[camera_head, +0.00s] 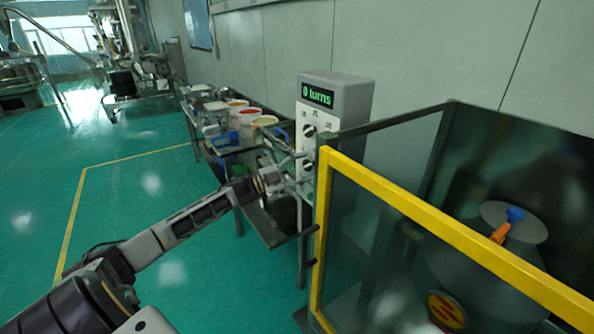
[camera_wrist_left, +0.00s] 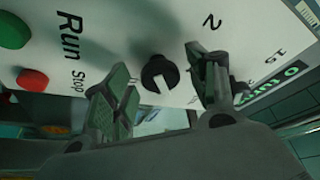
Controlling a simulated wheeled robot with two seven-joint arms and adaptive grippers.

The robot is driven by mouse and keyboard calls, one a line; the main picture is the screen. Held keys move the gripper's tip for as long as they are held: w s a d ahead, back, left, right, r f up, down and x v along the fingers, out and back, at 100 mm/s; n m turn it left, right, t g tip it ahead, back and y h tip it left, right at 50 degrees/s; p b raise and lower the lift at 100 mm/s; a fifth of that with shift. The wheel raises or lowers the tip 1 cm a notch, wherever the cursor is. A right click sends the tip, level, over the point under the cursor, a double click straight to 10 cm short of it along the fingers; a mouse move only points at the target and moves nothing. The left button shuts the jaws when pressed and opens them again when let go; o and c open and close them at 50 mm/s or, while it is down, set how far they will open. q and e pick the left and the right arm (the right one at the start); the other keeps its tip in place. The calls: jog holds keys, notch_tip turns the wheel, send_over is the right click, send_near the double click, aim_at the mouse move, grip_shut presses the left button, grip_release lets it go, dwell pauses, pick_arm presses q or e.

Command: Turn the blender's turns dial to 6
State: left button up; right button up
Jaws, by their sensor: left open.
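The grey control box (camera_head: 345,105) stands on a post beside the guard frame, and its green display (camera_head: 318,95) reads "0 turns". Its front carries dark dials. My left gripper (camera_head: 288,176) is at the front of this box, below the display. In the left wrist view, a black slotted dial (camera_wrist_left: 160,74) sits on the white panel, showing between the spread fingers of my open left gripper (camera_wrist_left: 160,92). I cannot tell whether they touch it. Figures such as "2" and "15" are printed near it. The lit display (camera_wrist_left: 275,87) is partly hidden by a finger.
A green button (camera_wrist_left: 13,30) and a red button (camera_wrist_left: 32,80) lie by "Run" and "Stop". The yellow-edged guard (camera_head: 420,212) encloses a grey vessel (camera_head: 480,270) right of the box. A bench (camera_head: 262,222) with tubs stands behind my left arm. Green floor is clear at left.

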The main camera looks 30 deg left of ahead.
pick_arm(q)
jog(key=shift+s, duration=0.15)
jog(key=v, duration=1.1)
jog(key=shift+s+a, duration=0.2)
jog(key=shift+a, duration=0.15)
dwell(0.6)
jog(key=shift+f, duration=0.1)
dwell(0.5)
